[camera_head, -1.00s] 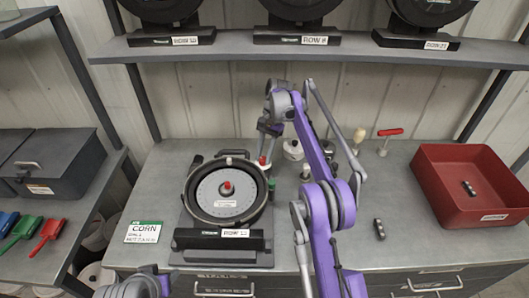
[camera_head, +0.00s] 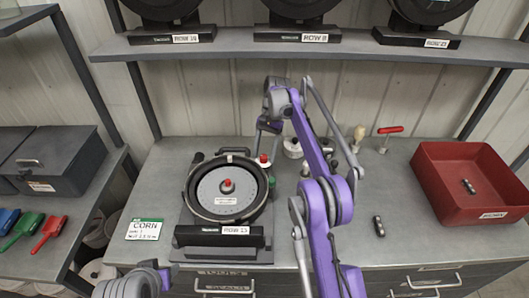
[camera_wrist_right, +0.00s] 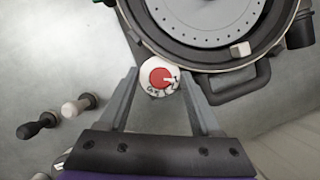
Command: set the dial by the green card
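The seed meter (camera_head: 187,212), a round black housing with a grey disc (camera_head: 210,190), sits on the bench with a "ROW 13" label. My left gripper is out of view.
A red tray (camera_head: 452,212) with a small dark part stands at the right. Another dark part (camera_head: 379,226) lies near it. Two knobbed pegs (camera_wrist_right: 78,105) (camera_wrist_right: 37,126) are beside the gripper. A red-handled tool (camera_head: 390,130) stands behind. A shelf (camera_head: 330,53) runs above.

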